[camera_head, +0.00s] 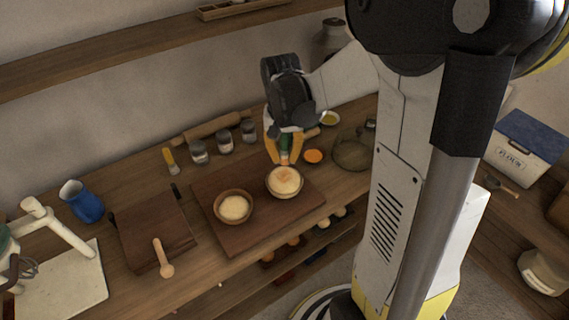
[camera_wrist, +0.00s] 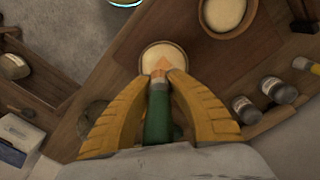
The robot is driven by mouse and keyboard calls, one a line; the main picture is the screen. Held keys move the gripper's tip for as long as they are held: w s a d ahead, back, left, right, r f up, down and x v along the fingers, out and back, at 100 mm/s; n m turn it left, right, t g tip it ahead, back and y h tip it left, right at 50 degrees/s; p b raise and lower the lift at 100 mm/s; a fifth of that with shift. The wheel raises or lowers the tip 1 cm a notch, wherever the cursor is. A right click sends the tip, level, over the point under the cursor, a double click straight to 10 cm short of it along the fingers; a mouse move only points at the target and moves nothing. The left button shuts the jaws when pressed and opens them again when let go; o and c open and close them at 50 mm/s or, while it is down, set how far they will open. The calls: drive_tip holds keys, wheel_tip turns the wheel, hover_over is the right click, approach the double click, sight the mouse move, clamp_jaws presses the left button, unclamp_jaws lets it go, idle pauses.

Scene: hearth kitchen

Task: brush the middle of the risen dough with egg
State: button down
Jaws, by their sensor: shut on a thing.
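My gripper (camera_head: 284,158) has yellow fingers and is shut on a green-handled brush (camera_wrist: 158,115), pointing down over the right-hand bowl. The brush's pale orange tip (camera_wrist: 161,68) is over the dough; whether it touches cannot be told. The right-hand bowl of pale dough (camera_head: 285,183) stands on the wooden board and also shows in the wrist view (camera_wrist: 151,57). An orange-tinted patch shows on this dough near the brush. A second bowl of pale dough (camera_head: 234,208) stands to its left, plain on top. A small dish with yellow contents (camera_head: 329,118) stands behind my gripper.
The board (camera_head: 245,240) has bare room in front. An orange disc (camera_head: 313,156) and a dark round bowl (camera_head: 351,150) lie to the right. Several jars (camera_head: 224,141), a rolling pin (camera_head: 207,128) and a yellow-handled brush (camera_head: 170,160) are behind.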

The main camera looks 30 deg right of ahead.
sight(291, 178)
drive_tip(key=shift+f, duration=0.15)
drive_tip(key=f+b, duration=0.2)
drive_tip(key=d+f+b, duration=0.1)
drive_tip(key=f, duration=0.1)
drive_tip(key=d+f+b, duration=0.1)
drive_tip(key=f+b, duration=0.1)
drive_tip(key=shift+d+f+b, duration=0.1)
drive_tip(key=shift+f+b, duration=0.25)
idle(0.3)
drive_tip(key=shift+f+b, duration=0.8)
drive_tip(key=shift+f, duration=0.25)
idle(0.4)
drive_tip(key=shift+w, duration=0.1)
